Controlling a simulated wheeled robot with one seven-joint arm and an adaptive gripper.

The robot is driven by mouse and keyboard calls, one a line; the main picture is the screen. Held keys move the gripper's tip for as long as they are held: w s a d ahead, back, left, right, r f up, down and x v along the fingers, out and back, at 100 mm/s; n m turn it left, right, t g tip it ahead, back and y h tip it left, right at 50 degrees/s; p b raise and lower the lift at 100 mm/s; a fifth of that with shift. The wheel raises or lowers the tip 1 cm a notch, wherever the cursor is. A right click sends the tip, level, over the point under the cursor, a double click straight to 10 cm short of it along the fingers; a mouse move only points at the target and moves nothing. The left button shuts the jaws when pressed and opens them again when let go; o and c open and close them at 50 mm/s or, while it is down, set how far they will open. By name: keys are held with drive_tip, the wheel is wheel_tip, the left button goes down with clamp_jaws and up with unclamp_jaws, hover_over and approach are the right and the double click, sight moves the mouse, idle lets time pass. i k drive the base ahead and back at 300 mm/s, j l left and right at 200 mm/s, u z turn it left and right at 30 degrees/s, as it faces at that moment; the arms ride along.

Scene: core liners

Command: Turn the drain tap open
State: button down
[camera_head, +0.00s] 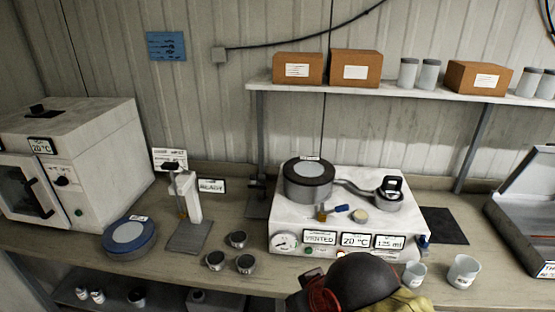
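A white apparatus (290,214) stands on the bench with a dark round vessel (307,182) on top. Its front labels read VENTED, 20 °C and 125 ml. A small brass fitting with a blue lever (341,208) sits on its top; the lever points right. Another small blue part (424,242) is at its right front corner, above a pale cup (414,273). No label shows which of the two blue parts is the drain tap, and the corner part is too small to tell its position. My gripper cannot be made out.
A dark dome with red and yellow parts at the bottom centre hides some of the bench front. Another cup (463,271) stands right of the first. Several small dark cups, a blue-rimmed disc (129,236) and a white oven (85,165) are left. An open case (525,215) is right.

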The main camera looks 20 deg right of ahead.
sight(422, 242)
drive_tip(key=z, duration=1.8)
